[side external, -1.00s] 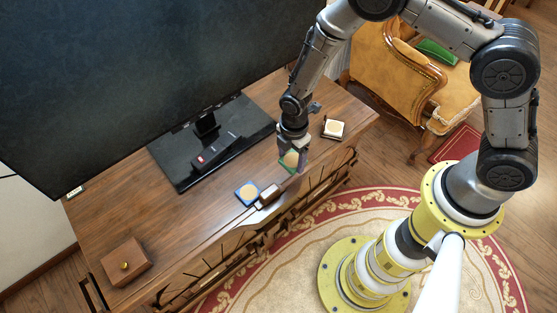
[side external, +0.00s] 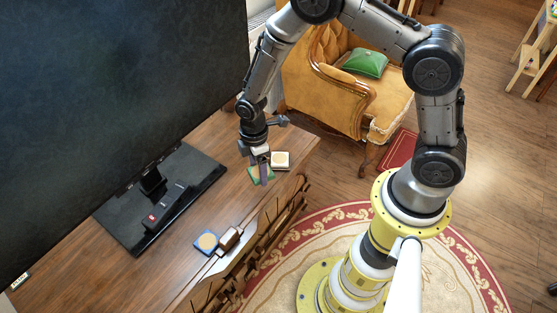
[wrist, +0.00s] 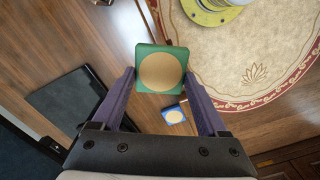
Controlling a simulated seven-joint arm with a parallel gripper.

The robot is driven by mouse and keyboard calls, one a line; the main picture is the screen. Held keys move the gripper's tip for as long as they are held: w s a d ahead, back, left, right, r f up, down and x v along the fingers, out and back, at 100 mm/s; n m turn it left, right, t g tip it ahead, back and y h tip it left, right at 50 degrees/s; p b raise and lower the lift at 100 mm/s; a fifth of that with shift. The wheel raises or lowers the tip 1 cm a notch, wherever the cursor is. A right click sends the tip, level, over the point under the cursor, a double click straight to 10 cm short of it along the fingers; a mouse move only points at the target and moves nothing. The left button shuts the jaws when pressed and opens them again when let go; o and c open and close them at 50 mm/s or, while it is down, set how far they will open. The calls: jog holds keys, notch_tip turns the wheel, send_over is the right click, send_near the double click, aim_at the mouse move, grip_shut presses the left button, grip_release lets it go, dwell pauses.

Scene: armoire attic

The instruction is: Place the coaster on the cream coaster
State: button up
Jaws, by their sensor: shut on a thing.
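My gripper (side external: 262,176) is shut on a green square coaster with a tan round centre (wrist: 161,72), held flat between the two fingertips in the wrist view. In the side view the green coaster (side external: 254,175) is partly hidden by the fingers. It appears just left of and slightly below the cream coaster (side external: 281,159), a pale square with a tan round centre near the right end of the wooden top. I cannot tell the exact height of the held coaster. The cream coaster cannot be made out in the wrist view.
A blue coaster (side external: 207,242) lies on the wooden table (side external: 180,275) beside a small brown block (side external: 229,239). A large dark screen (side external: 120,110) stands behind on a black base, with a black remote (side external: 165,207) on it. An armchair (side external: 330,85) is beyond the table.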

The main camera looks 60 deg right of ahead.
jog(key=w+d+m, duration=0.3)
jog(key=w+d, duration=0.1)
jog(key=d, duration=0.3)
jog(key=m, duration=0.3)
send_over(278, 158)
notch_tip(278, 158, down, 7)
jog(key=shift+r, duration=0.1)
jog(key=shift+f, duration=2.1)
jog(key=o, duration=1.2)
jog(key=shift+f, duration=0.15)
jog(key=shift+o, duration=0.2)
